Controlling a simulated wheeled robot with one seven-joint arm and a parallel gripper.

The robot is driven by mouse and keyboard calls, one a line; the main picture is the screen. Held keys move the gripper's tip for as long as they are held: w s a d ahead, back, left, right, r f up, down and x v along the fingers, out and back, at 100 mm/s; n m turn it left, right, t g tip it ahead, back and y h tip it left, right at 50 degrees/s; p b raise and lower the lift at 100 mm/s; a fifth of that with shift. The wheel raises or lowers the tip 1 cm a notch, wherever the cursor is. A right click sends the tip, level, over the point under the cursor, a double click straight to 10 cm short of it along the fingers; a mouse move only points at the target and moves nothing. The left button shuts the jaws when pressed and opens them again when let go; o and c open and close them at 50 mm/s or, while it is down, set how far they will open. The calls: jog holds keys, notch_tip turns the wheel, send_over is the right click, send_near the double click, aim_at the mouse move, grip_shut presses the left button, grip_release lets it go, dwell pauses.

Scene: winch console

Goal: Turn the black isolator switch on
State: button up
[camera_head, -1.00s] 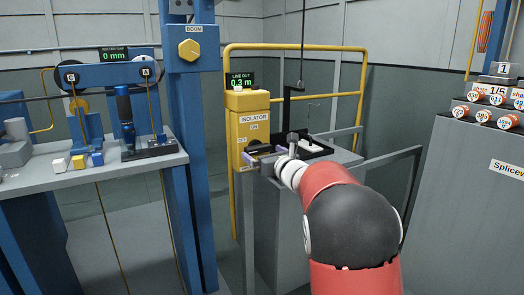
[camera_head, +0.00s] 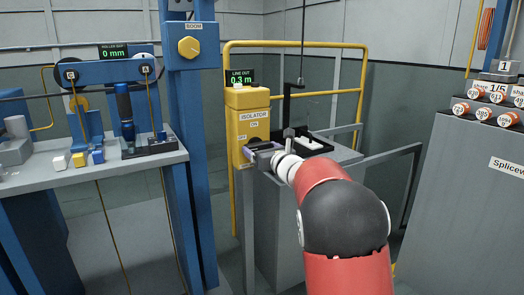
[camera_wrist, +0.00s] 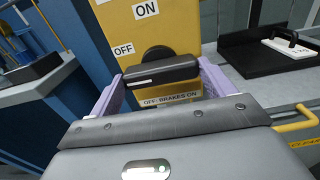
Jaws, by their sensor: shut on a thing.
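The black isolator switch (camera_wrist: 160,70) is on the front of the yellow isolator box (camera_wrist: 106,35), which also stands in the middle of the head view (camera_head: 235,125). Its black handle lies roughly crosswise in the wrist view, between the lilac fingers of my gripper (camera_wrist: 160,76). My gripper is shut on it. The ON label (camera_wrist: 146,10) is above the switch, and the OFF label (camera_wrist: 124,50) is to its upper left. A label below reads "OFF: BRAKES ON" (camera_wrist: 170,100). In the head view my gripper (camera_head: 257,151) hides most of the switch.
A black tray (camera_head: 320,146) lies on the grey stand to the right of the box. A yellow rail (camera_head: 300,46) runs behind it. A grey cabinet (camera_head: 455,190) stands right.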

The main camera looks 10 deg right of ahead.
jog(key=shift+f+m, duration=0.1)
jog(key=shift+m, duration=0.2)
jog(key=m+b, duration=0.2)
jog(key=m, duration=0.5)
jog(key=shift+m+b, duration=0.3)
jog(key=shift+b, duration=0.1)
jog(key=m, duration=0.5)
jog(key=shift+p, duration=0.4)
jog(key=shift+m+p, duration=0.55)
jog(key=shift+m, duration=1.65)
jog(key=o, duration=0.9)
jog(key=shift+s, duration=0.1)
